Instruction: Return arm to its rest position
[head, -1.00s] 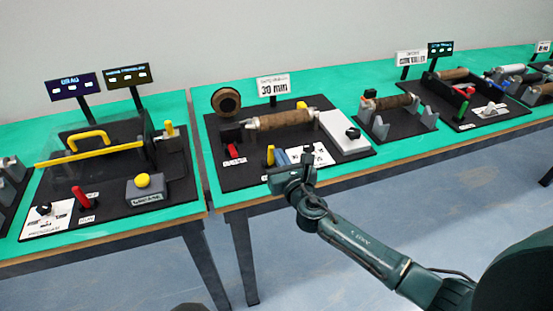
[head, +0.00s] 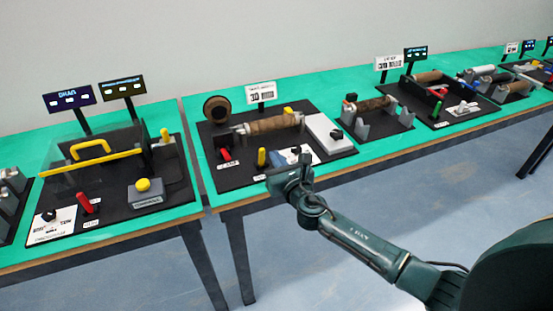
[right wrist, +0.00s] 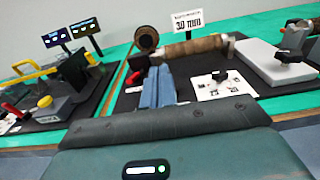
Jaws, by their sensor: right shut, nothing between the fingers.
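My right arm comes in from the lower right of the head view. Its gripper (head: 284,160) is at the front edge of the table, in front of the middle station (head: 240,177). In the right wrist view the two blue-grey fingers (right wrist: 158,86) stand side by side, closed together with nothing between them. They point toward the station's brown roller (right wrist: 193,46), and they appear apart from it. My left gripper is not in view.
Green-topped tables (head: 195,202) carry several black stations along the wall. The left station has a yellow-handled clear cover (head: 92,150). The middle one has a red lever (head: 224,155), a yellow lever (head: 262,157) and a white block (head: 328,131). Bare floor (head: 400,200) lies in front.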

